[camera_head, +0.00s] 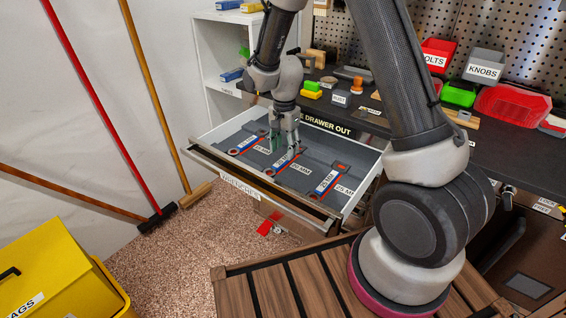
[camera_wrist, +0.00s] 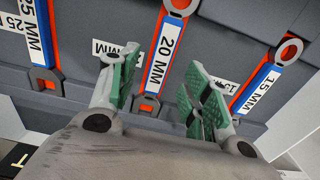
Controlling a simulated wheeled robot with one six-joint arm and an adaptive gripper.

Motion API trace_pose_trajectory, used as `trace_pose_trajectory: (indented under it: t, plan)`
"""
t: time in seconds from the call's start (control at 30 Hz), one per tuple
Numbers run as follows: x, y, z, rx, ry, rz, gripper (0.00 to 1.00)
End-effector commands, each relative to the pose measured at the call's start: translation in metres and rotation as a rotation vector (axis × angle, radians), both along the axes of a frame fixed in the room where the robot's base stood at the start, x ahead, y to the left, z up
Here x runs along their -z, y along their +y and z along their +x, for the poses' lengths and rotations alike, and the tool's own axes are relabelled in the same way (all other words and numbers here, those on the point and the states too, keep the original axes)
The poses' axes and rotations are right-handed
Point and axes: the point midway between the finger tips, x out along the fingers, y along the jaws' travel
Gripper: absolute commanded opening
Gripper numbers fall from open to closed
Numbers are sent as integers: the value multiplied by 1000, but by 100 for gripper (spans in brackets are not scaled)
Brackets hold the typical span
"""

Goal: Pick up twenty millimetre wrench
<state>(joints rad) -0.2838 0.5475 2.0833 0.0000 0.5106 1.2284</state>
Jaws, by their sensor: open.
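The twenty millimetre wrench (camera_wrist: 166,54) has a blue handle with a white "20 MM" label and grey ends. It lies in a red-edged slot in the middle of the open drawer (camera_head: 267,206). In the head view the wrench (camera_head: 285,163) is partly behind my gripper (camera_head: 286,150). In the wrist view my gripper (camera_wrist: 160,92) is open, with green-padded fingers on either side of the wrench's lower part. Nothing is between the pads except the view of the wrench and tray below. I cannot tell the exact height of the fingertips above it.
A 15 MM wrench (camera_wrist: 258,85) lies to the right in the wrist view and a 25 MM wrench (camera_wrist: 36,40) to the left, each in its own slot. The worktop behind holds small bins, including a red bin (camera_head: 512,104). A yellow box (camera_head: 50,268) stands at left.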

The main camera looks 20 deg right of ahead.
Motion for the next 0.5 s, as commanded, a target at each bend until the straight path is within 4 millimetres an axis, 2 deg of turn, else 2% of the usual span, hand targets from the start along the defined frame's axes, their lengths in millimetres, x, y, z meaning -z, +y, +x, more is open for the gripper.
trace_pose_trajectory:
  t: [0.1, 0.2, 0.5]
  plan:
    - [21, -2, 1, 0, 3, -1, 48]
    - [33, -1, 1, -1, 2, 0, 48]
    - [39, -1, 2, -2, 0, 0, 48]
